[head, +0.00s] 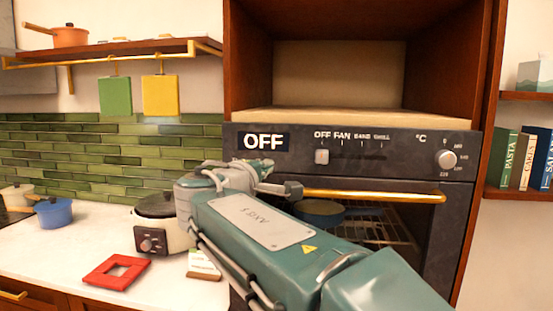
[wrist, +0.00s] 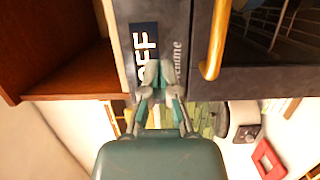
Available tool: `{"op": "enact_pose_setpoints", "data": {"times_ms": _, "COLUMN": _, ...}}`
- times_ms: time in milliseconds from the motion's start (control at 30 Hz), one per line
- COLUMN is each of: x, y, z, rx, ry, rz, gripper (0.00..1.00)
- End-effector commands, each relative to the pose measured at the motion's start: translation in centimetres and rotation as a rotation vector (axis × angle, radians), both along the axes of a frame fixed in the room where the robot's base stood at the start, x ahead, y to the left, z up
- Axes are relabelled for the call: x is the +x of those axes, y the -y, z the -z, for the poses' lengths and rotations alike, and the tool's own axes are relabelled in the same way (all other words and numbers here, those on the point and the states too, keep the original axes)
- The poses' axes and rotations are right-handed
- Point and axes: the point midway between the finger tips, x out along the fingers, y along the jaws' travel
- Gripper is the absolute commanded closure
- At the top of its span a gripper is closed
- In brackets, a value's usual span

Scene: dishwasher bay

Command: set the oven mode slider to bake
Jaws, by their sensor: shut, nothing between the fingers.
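The display (head: 263,142) reads OFF. My gripper (head: 262,167) is in front of the panel, below the display and left of the slider, partly hidden by my arm. In the wrist view my gripper (wrist: 158,70) is shut and empty, its tips over part of the display (wrist: 144,40). Contact with the panel cannot be told. The slider does not show there.
A gold oven handle (head: 370,196) runs across the door below the panel. A temperature knob (head: 447,159) is at the panel's right. A cooker (head: 160,228) and a red trivet (head: 117,272) stand on the counter at left. An open wooden niche (head: 340,75) is above the oven.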

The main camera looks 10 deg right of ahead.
Motion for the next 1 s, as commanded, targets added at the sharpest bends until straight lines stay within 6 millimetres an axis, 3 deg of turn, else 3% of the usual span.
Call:
{"op": "enact_pose_setpoints", "data": {"times_ms": 600, "x": 8.5, "y": 4.4, "z": 0.2, "rx": -0.007, "ry": -0.003, "rz": 0.005, "gripper": 1.0}}
{"op": "enact_pose_setpoints", "data": {"times_ms": 800, "x": 7.4, "y": 7.5, "z": 0.0, "rx": -0.002, "ry": 0.0, "rz": 0.005, "gripper": 1.0}}
{"op": "enact_pose_setpoints", "data": {"times_ms": 1000, "x": 7.2, "y": 8.2, "z": 0.1, "rx": -0.005, "ry": -0.003, "rz": 0.003, "gripper": 1.0}}
